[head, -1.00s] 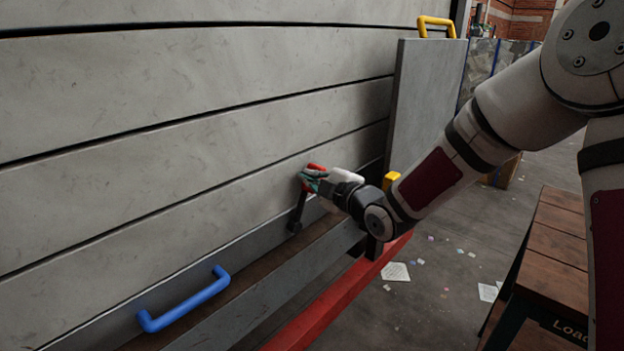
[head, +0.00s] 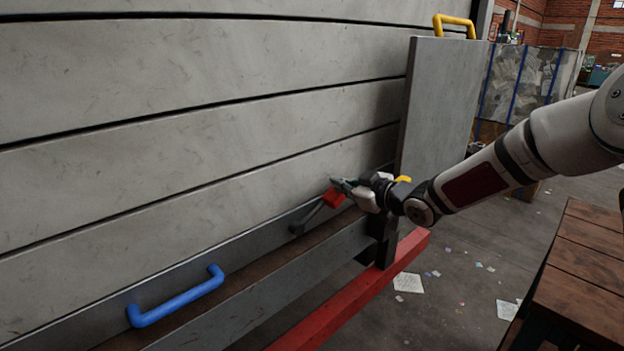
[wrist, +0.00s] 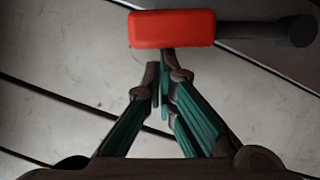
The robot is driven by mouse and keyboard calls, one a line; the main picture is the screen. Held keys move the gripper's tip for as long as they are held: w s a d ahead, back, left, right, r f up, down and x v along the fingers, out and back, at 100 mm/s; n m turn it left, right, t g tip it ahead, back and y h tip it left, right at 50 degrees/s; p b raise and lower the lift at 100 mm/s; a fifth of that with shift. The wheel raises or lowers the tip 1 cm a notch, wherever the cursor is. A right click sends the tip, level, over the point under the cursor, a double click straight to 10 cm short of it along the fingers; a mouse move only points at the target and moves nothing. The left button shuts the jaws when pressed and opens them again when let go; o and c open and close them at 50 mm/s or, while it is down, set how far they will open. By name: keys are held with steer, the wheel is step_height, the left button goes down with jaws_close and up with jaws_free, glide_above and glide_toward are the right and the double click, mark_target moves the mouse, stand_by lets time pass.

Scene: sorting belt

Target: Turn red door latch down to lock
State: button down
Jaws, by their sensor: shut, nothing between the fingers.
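The red door latch has a red grip (head: 334,197) on a dark lever (head: 310,214) that runs down and left to its pivot near the door's bottom edge. The lever is tilted up to the right in the head view. In the wrist view the red grip (wrist: 172,28) lies across the top, with the dark lever (wrist: 265,31) to its right. My gripper (wrist: 160,72) is shut and empty, its fingertips just below the grip there. In the head view my gripper (head: 341,185) is right at the grip's upper side; whether it touches cannot be told.
A blue handle (head: 177,298) sits at the door's lower left. A grey panel (head: 437,110) with a yellow handle (head: 454,21) stands at the right. A red rail (head: 350,295) runs below. A wooden bench (head: 575,265) is at the right, with littered floor between.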

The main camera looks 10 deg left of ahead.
steer(key=f, duration=0.1)
steer(key=w+f+m, duration=0.1)
steer(key=d+f+b, duration=0.1)
steer(key=shift+w+g, duration=0.25)
steer(key=shift+g, duration=0.05)
steer(key=shift+w+d+f+b, duration=0.2)
steer(key=shift+f+b, duration=0.15)
steer(key=shift+f, duration=0.3)
steer(key=shift+w+d+f+b, duration=0.2)
steer(key=shift+f+b, duration=0.1)
steer(key=shift+f, duration=0.5)
